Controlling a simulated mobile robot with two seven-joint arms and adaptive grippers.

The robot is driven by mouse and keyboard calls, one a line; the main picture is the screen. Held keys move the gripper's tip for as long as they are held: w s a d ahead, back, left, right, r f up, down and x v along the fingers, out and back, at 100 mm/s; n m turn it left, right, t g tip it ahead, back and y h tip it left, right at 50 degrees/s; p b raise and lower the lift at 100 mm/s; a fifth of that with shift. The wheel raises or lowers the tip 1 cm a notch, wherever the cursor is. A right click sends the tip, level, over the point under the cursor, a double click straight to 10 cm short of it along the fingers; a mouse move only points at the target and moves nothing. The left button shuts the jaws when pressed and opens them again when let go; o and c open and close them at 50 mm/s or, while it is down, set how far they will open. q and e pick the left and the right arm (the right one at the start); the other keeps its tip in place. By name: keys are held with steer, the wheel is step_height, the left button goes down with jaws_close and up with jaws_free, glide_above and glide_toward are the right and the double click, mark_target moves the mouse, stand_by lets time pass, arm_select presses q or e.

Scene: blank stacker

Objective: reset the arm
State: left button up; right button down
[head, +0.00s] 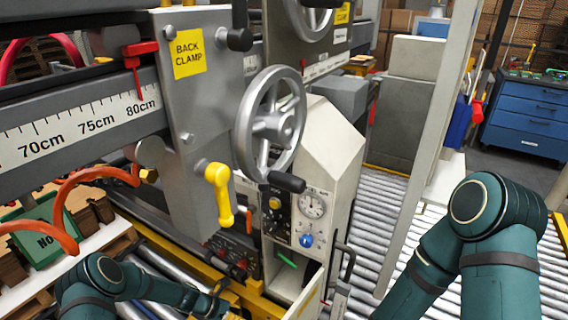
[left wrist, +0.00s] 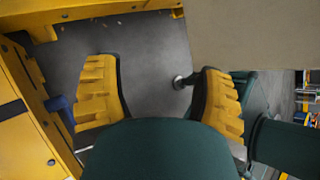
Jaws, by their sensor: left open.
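My left arm (head: 100,285) is folded low at the bottom left of the head view, below the back clamp column. My left gripper (left wrist: 158,95) shows in the left wrist view with its two yellow ridged fingers spread wide apart. It is open and nothing is between the fingers but grey floor further off. My right arm (head: 490,235) stands bent at the elbow at the right of the head view, over the rollers. Its gripper is out of the picture.
A grey column with a BACK CLAMP label (head: 188,53), a steel handwheel (head: 270,122) and a yellow handle (head: 219,193) stand in front. A control panel (head: 297,218) sits below. Roller conveyor (head: 375,215) lies behind; yellow framing (left wrist: 25,125) is close left of the left gripper.

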arm_select(q)
steer(key=s+d+r+m+y, duration=0.2)
steer(key=s+r+m, duration=0.4)
steer(key=s+m, duration=0.3)
steer(key=s+d+r+m+t+y, duration=0.1)
steer(key=s+d+r+m+y, duration=0.1)
steer(key=s+r+m, duration=0.4)
steer(key=s+m+y, duration=0.1)
steer(key=s+m, duration=0.3)
steer(key=m, duration=0.5)
steer(key=shift+r+m+y, duration=0.3)
steer(key=shift+m, duration=0.1)
